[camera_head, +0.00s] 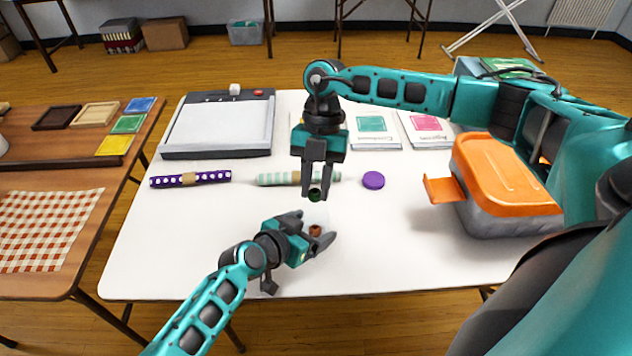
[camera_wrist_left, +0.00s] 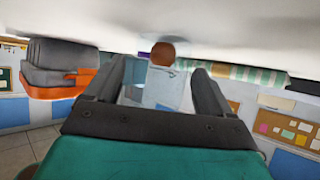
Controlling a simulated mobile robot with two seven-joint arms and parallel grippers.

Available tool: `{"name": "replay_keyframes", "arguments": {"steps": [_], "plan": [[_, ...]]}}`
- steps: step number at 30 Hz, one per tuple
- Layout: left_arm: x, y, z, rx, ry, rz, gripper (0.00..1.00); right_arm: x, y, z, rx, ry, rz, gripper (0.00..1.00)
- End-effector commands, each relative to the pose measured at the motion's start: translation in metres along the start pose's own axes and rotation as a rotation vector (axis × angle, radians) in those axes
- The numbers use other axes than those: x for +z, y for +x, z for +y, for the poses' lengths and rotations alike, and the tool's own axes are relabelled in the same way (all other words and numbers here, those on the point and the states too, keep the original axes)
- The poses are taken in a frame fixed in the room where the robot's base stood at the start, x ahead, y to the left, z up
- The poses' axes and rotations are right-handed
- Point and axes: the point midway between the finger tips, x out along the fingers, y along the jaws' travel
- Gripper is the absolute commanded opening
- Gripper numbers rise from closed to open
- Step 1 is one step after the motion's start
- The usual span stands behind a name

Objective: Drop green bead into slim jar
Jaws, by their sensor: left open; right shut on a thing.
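The slim jar (camera_head: 317,213) is clear and pale, standing on the white table, with a brown bead (camera_head: 315,230) showing inside it. My left gripper (camera_head: 315,228) is open, with its fingers on either side of the jar. In the left wrist view, which is upside down, the jar (camera_wrist_left: 165,90) and brown bead (camera_wrist_left: 162,53) sit between the spread fingers. My right gripper (camera_head: 315,184) points down, shut on the dark green bead (camera_head: 314,196). The green bead appears close above or behind the jar's mouth; the exact gap is unclear.
A purple lid (camera_head: 373,180) lies to the right. A mint striped roll (camera_head: 275,179) and a purple dotted roll (camera_head: 190,179) lie left. A paper trimmer (camera_head: 219,125) is at back left. An orange-lidded box (camera_head: 505,185) stands right. The table's front is clear.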

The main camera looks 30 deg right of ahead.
Motion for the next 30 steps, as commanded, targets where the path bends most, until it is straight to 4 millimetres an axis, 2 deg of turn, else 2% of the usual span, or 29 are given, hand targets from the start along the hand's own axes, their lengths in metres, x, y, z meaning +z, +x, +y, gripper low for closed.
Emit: {"name": "replay_keyframes", "arguments": {"steps": [6,15,26,30], "plan": [[-0.0006,0.0076,-0.0001,-0.001,0.001,0.000,0.83,0.0000,0.0000,0.0000,0.000,0.000,0.000,0.00],[-0.0004,0.0082,-0.0001,-0.001,0.000,0.000,0.83,0.0000,0.0000,0.0000,0.000,0.000,0.000,0.00],[-0.0001,0.0081,0.0000,-0.001,0.000,0.000,0.49,0.0000,0.0000,0.0000,0.000,0.000,0.000,0.00],[0.0001,0.0081,0.0000,-0.001,0.000,-0.001,0.48,0.0001,0.0006,0.0000,0.000,0.000,0.000,0.00]]}}
